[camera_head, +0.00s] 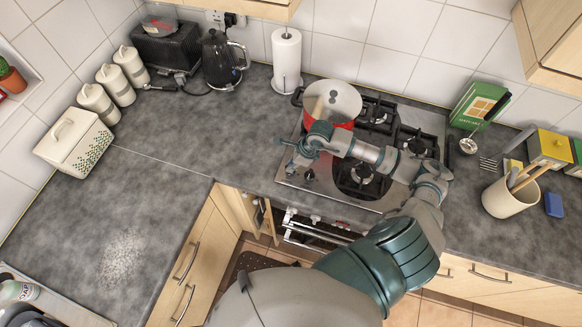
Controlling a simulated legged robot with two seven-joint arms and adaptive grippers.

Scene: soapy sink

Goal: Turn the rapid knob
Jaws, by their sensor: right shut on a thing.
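The gas hob (340,199) is set into the dark worktop, with black burners and pan supports. A small dark knob (310,175) shows at its front left, just below my right gripper. My right gripper (293,160) reaches in over the left side of the hob and is shut on a knob there. The gripper covers most of what it holds, so I cannot read which knob it is or how far it is turned. My left gripper is not in view.
A paper towel roll (287,60) and a black kettle (221,60) stand farther left. A utensil pot (508,197) stands right of the hob. The left worktop is mostly clear.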

